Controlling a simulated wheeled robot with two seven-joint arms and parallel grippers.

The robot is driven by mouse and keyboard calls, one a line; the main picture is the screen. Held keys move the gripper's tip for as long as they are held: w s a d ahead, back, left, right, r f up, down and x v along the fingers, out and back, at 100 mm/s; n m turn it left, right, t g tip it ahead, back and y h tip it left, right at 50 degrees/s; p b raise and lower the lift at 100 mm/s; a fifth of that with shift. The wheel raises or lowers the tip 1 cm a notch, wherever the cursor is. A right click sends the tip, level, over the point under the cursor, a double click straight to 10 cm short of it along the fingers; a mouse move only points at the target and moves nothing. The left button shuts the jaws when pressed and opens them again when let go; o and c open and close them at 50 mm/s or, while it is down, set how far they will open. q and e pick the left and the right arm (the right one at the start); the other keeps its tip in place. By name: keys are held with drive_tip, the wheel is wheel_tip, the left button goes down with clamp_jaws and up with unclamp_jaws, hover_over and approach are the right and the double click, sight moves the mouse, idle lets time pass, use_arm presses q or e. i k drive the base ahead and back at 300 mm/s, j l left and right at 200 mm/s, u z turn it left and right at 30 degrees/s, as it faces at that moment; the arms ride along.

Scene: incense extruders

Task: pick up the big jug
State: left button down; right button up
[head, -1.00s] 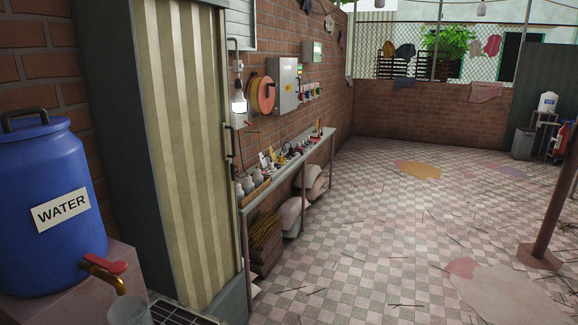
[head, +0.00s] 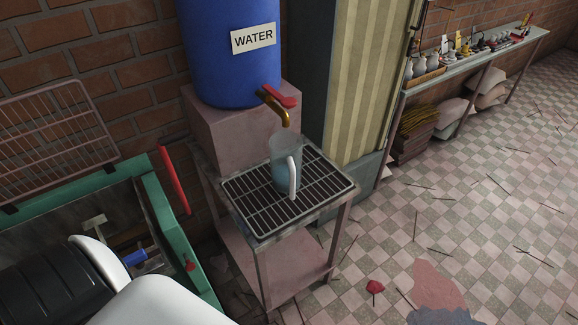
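The big jug (head: 283,172) is a clear, bluish jug with a white handle facing the front right. The tap has a red lever. The jug's lower part looks bluer, as if it holds water. Neither of my grippers shows in the head view, and nothing holds the jug.
The grate lies on a small metal stand (head: 302,272). A pink block (head: 208,130) carries the barrel. A green-framed machine (head: 182,240) with a red bar is at left. A shelf (head: 455,72) with small jars stands at back right.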

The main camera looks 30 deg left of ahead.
sight(287, 147)
drive_tip(key=u, duration=2.95)
drive_tip(key=z, duration=1.9)
drive_tip(key=k+j+u, duration=0.1)
drive_tip(key=j, duration=0.2)
drive_tip(key=k+j+u, duration=0.1)
drive_tip(key=j, duration=0.25)
